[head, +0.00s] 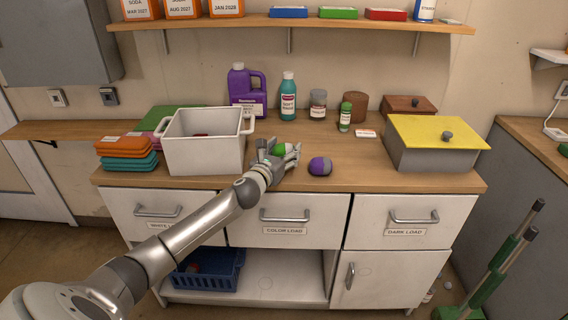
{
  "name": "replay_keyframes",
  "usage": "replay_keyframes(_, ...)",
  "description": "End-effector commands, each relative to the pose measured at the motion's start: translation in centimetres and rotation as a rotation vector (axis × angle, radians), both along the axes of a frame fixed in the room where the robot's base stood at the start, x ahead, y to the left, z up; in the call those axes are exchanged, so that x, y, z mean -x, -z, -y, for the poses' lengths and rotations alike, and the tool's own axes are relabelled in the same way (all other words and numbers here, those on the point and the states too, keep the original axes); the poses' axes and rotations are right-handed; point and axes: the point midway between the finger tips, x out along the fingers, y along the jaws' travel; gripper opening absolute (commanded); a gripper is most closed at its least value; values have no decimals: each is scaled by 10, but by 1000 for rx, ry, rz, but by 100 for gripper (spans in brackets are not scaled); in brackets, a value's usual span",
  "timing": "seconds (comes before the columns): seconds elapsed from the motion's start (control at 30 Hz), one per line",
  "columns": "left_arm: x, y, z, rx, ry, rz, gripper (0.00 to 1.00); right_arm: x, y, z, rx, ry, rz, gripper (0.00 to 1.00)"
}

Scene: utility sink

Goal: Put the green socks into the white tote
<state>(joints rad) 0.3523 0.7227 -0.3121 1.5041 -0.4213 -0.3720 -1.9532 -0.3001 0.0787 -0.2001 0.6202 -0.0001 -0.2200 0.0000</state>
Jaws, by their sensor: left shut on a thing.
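The white tote (204,151) stands on the wooden counter at the left of centre. Something dark red shows inside it, mostly hidden by its front wall. My left gripper (287,153) is just right of the tote, at the counter, shut on the green socks (279,149). The socks are a rolled green bundle, partly hidden by the fingers. I cannot tell whether they still touch the counter. My right gripper is not in view.
A purple and grey sock bundle (320,166) lies just right of the gripper. Folded cloths (126,153) are stacked left of the tote. Bottles, including a purple jug (247,92), stand behind. A grey box with a yellow lid (437,145) is at right.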

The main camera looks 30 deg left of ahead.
Motion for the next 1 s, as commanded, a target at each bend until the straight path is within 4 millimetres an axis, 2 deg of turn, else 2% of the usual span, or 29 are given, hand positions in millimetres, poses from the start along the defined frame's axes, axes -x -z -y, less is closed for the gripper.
replay_keyframes(0.03, 0, 14, 1, 5, 1, -4, 36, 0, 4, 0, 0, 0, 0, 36)
replay_keyframes(0.07, 1, 20, 1, 5, -1, -5, 36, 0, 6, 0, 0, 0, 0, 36)
replay_keyframes(0.2, 0, 33, 1, 3, 0, -2, 36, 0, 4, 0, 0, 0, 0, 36)
replay_keyframes(0.63, 0, 40, 0, -1, 1, -2, 36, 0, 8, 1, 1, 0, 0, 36)
replay_keyframes(0.67, 0, 40, 0, -1, 0, -2, 61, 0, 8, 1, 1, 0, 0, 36)
replay_keyframes(0.8, 0, 39, 0, 0, 0, -2, 79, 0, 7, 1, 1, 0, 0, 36)
replay_keyframes(1.0, 0, 39, 0, 0, 0, -2, 81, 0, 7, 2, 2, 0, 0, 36)
